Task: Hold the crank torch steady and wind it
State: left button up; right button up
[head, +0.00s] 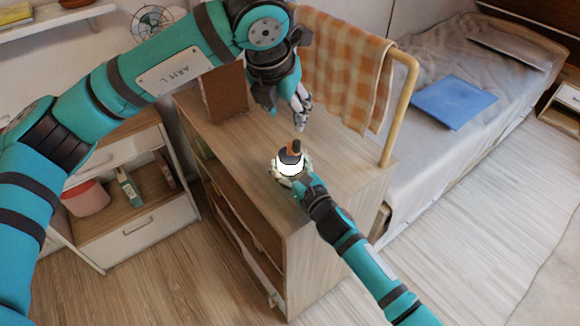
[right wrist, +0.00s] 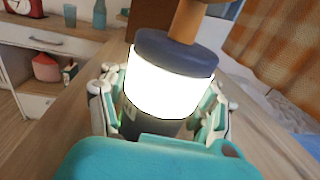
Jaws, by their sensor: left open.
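The crank torch (head: 290,160) stands upright on the wooden cabinet top, with a bright white glowing band, a dark cap and an orange-brown crank knob (head: 296,146). In the right wrist view the torch (right wrist: 172,80) fills the middle, with the brown knob (right wrist: 187,20) rising from its cap. My right gripper (head: 290,175) has its fingers around the torch's lower body, one on each side; the contact itself is partly hidden. My left gripper (head: 300,115) is open and empty, pointing down above and behind the torch, apart from the knob.
The cabinet top (head: 345,170) is mostly clear. A brown upright board (head: 222,92) stands at its back left. A checked towel (head: 340,70) hangs on a yellow rail (head: 398,110) at the right.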

jog(key=o, duration=0.5)
jog(key=shift+c, duration=0.2)
jog(key=v, duration=1.2)
